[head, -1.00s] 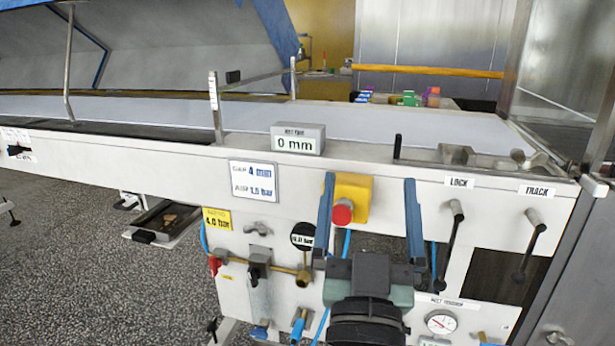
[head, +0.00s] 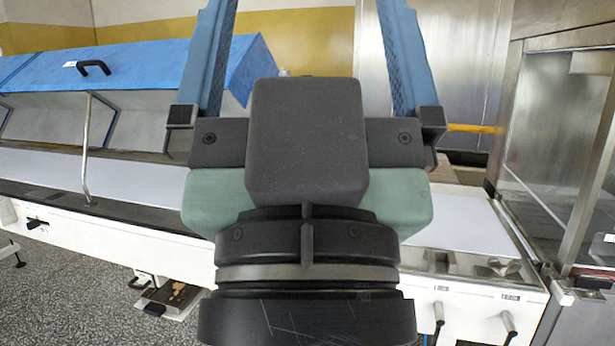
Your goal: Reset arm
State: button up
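My gripper (head: 306,30) is raised large in the middle of the head view, its two blue fingers pointing up and spread wide apart. Nothing shows between the fingers, though their tips run past the top edge of the picture. My wrist and gripper body hide the middle of the machine, including its red stop button, its gauge display and most of its front panel. The gripper looks clear of the machine (head: 110,252), which stands behind it.
A blue-edged hood (head: 150,75) stands raised over the white belt (head: 50,166) at left. Lever handles (head: 508,325) stick out at lower right. A steel-framed glass cabinet (head: 560,130) stands close at right.

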notch_tip(320, 180, up, 16)
jog(key=p, duration=1.4)
jog(key=shift+r, duration=0.25)
dwell(2.0)
